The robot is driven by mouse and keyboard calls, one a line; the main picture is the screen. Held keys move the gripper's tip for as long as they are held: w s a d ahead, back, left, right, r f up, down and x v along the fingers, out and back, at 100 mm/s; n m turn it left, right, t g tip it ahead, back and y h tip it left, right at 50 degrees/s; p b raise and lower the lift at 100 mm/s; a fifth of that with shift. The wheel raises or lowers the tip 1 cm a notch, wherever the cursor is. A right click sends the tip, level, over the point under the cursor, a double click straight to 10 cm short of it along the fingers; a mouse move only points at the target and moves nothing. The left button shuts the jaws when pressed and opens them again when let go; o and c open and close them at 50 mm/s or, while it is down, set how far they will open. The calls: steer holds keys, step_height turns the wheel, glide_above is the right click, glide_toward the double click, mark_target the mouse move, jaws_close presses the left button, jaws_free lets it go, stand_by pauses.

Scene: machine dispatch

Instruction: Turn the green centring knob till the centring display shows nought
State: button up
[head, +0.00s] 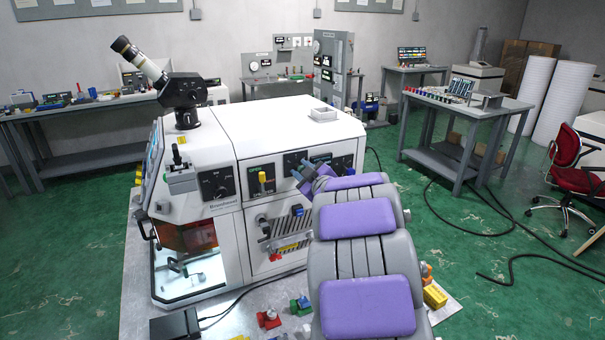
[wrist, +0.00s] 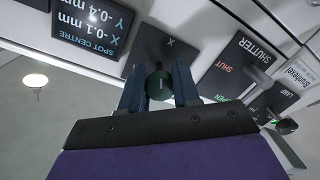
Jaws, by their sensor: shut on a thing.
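The dark green knob (wrist: 160,88) sits on a black panel marked X (wrist: 158,45) in the wrist view. My gripper (wrist: 159,79) is shut on it, with one finger on each side. The spot centre display (wrist: 92,24) is beside that panel, upside down in the wrist view. It reads X -0.1 mm and Y -0.4 mm. In the head view my gripper (head: 306,178) is at the upper front of the white machine (head: 270,125); the knob cannot be made out there.
A shutter panel (wrist: 236,68) marked SHUT and OPEN and a lamp panel (wrist: 282,98) are close to my gripper in the wrist view. The machine carries an eyepiece tube (head: 140,60) on top. Coloured parts, including a red one (head: 268,318), lie below my arm.

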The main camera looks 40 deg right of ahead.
steer(key=shift+f+n, duration=0.2)
steer(key=shift+n, duration=0.4)
steer(key=o, duration=1)
steer(key=shift+a+r, duration=0.1)
steer(key=shift+a, duration=0.05)
steer(key=shift+o, duration=0.2)
steer(key=shift+s, duration=0.15)
steer(key=f+p+v, duration=0.1)
steer(key=p+v, duration=0.2)
steer(key=v, duration=1.4)
steer(key=shift+r, duration=0.45)
